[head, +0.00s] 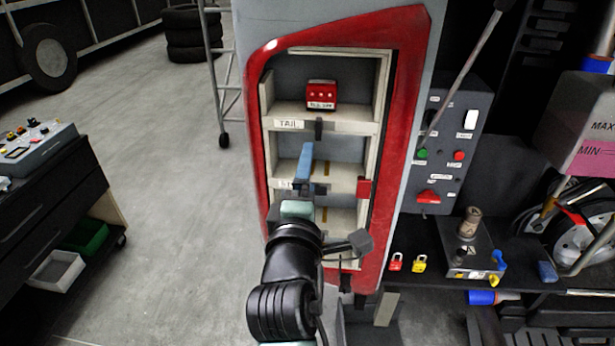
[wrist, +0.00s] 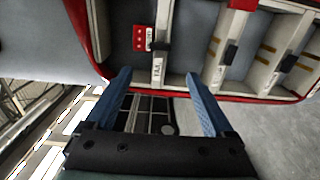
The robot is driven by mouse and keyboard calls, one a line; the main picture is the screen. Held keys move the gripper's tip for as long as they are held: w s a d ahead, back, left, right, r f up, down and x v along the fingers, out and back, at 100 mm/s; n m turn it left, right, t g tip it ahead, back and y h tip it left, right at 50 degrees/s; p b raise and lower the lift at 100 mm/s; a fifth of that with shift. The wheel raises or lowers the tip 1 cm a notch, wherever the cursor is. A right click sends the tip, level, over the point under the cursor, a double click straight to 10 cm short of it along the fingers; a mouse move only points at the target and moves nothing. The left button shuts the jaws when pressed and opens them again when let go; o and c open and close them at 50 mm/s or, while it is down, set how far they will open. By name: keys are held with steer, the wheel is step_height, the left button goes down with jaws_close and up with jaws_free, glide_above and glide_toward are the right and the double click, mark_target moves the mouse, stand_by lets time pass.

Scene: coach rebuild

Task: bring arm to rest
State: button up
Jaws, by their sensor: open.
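My gripper (head: 304,163) is in front of the open red-framed cabinet (head: 409,100) in the head view, with a blue finger pointing up along its shelves. In the wrist view my gripper (wrist: 158,75) has its two blue fingers wide apart with nothing between them. Its tips appear near the cabinet's red edge; I cannot tell whether they touch. My arm rises from the bottom of the head view and hides part of the lower shelves.
A red box (head: 321,95) sits on the top shelf, above the "TAIL" label (head: 289,124). A control panel (head: 446,150) and a dark bench with padlocks (head: 419,263) stand at right. A dark workbench (head: 50,200) is at left. The floor between is clear.

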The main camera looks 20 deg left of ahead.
stand_by(0.3)
steer(key=s+d+r+m+t, duration=0.2)
steer(key=d+r+m, duration=0.2)
steer(key=r, duration=0.5)
steer(key=s+d+r+m+t, duration=0.25)
steer(key=d+r+m, duration=0.2)
steer(key=r, duration=0.55)
steer(key=s+d+r+m+t+h, duration=0.2)
steer(key=s+d+r+m, duration=0.2)
steer(key=s+r+m, duration=0.2)
steer(key=s+d+r+m+t+h+b, duration=0.1)
steer(key=s+d+r+m+t+h, duration=0.2)
steer(key=s+d+r+m, duration=0.2)
step_height(320, 180, up, 4)
steer(key=shift+s+d+f+m, duration=0.15)
steer(key=shift+s+m, duration=0.2)
steer(key=shift+m, duration=0.6)
steer(key=shift+t, duration=0.25)
